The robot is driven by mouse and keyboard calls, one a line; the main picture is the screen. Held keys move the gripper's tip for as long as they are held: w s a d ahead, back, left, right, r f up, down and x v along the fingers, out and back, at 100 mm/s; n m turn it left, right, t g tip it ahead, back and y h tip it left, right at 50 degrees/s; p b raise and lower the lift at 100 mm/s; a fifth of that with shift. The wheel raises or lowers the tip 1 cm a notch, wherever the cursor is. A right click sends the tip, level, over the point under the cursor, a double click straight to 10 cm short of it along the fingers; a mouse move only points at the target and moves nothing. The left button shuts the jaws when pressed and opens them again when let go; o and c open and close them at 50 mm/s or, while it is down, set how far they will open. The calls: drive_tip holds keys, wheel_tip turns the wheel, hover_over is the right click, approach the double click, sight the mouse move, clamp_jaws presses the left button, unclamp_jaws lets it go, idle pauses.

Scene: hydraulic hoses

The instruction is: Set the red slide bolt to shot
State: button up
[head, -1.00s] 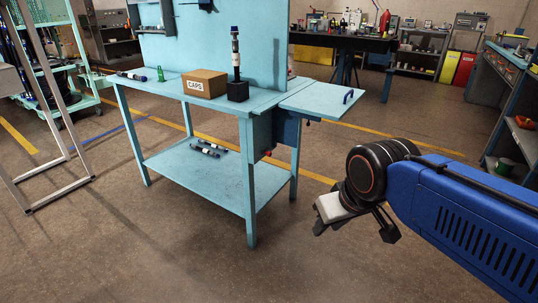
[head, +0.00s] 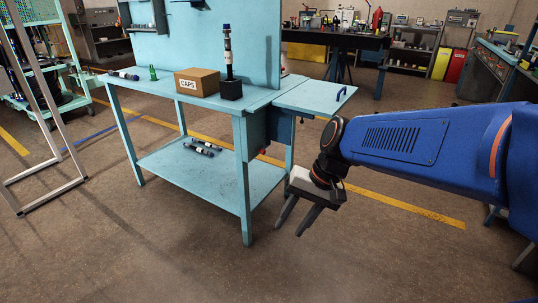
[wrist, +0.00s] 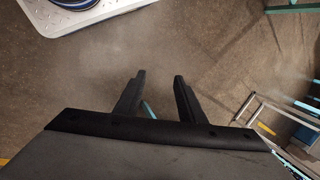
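My gripper (head: 289,229) hangs in the air in front of the right end of the light-blue workbench (head: 190,170), fingers pointing down. Its two black fingers are spread with nothing between them, as the wrist view also shows (wrist: 159,78). A small red spot (head: 262,151) shows low on the blue-grey box under the bench's right end, above and left of my gripper. It is too small to tell whether this is the red slide bolt or how it is set. The wrist view shows no bolt.
On the bench stand a CAPS box (head: 197,82), an upright hose in a black block (head: 230,90) and a green bottle (head: 153,73). A side leaf (head: 312,95) with a blue handle juts out right. A metal frame (head: 45,185) stands left. Floor in front is clear.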

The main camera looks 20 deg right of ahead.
drive_tip(key=w+d+f+m+t+y, duration=0.1)
drive_tip(key=w+m+t+y, duration=0.1)
drive_tip(key=w+m+y, duration=0.5)
drive_tip(key=w+d+f+m+t+y, duration=0.15)
drive_tip(key=w+m, duration=0.25)
drive_tip(key=w, duration=0.8)
drive_tip(key=w+d+f+m+t+h, duration=0.1)
drive_tip(key=w+d+f+m+t, duration=0.2)
drive_tip(key=w+d+m+t, duration=0.45)
drive_tip(key=w+d+f+m+t+h, duration=0.15)
drive_tip(key=w+d+f+m, duration=0.3)
drive_tip(key=d, duration=0.65)
drive_tip(key=r+x, duration=0.2)
drive_tip(key=x, duration=1.5)
drive_tip(key=shift+w+y, duration=0.3)
drive_tip(key=shift+w, duration=0.15)
